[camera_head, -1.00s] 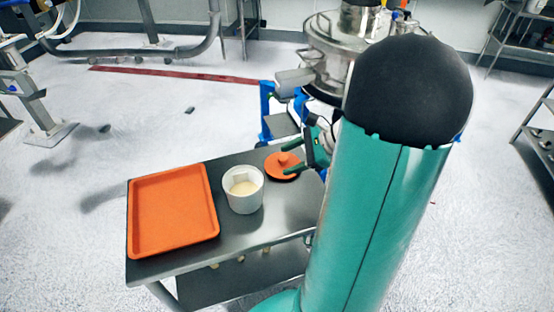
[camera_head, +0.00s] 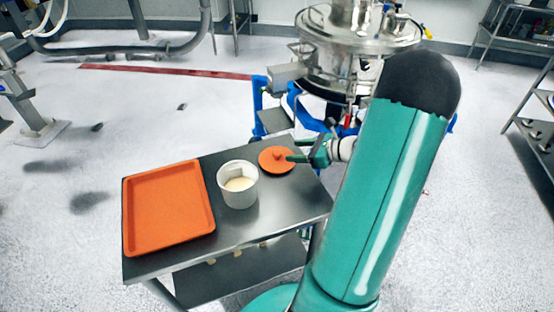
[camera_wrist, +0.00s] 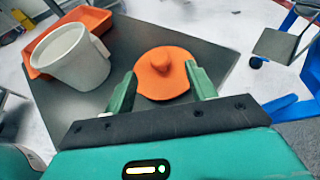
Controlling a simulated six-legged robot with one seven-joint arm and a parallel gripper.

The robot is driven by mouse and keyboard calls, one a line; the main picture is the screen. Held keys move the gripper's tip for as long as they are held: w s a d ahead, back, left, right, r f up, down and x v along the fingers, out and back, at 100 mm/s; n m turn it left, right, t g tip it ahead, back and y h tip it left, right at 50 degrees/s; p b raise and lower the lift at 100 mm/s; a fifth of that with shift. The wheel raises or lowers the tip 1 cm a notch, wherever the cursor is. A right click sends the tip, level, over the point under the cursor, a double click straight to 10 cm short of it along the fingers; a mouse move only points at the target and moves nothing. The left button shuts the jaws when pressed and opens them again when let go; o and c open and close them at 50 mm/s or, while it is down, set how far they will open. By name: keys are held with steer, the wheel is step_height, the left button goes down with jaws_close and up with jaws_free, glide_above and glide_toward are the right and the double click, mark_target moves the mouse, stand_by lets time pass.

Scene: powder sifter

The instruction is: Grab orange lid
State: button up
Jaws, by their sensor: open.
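The orange lid (camera_head: 277,159) is a round disc with a knob on top. It lies flat on the metal cart's top, near the far right corner. In the wrist view the lid (camera_wrist: 162,84) lies ahead of my gripper (camera_wrist: 161,86), with the knob between the lines of the two green fingers. My gripper (camera_head: 297,158) is open and empty, at the lid's right side in the head view. Whether a finger touches the lid cannot be told.
A white container (camera_head: 238,190) with pale powder stands just left of the lid. An orange tray (camera_head: 167,205) lies on the cart's left half. A steel sifter (camera_head: 335,60) on a blue frame stands behind the cart (camera_head: 265,215).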

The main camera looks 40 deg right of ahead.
mark_target(279, 152)
steer(key=x, duration=0.5)
steer(key=shift+w+a+f, duration=0.2)
steer(key=shift+f, duration=0.2)
steer(key=c, duration=1.1)
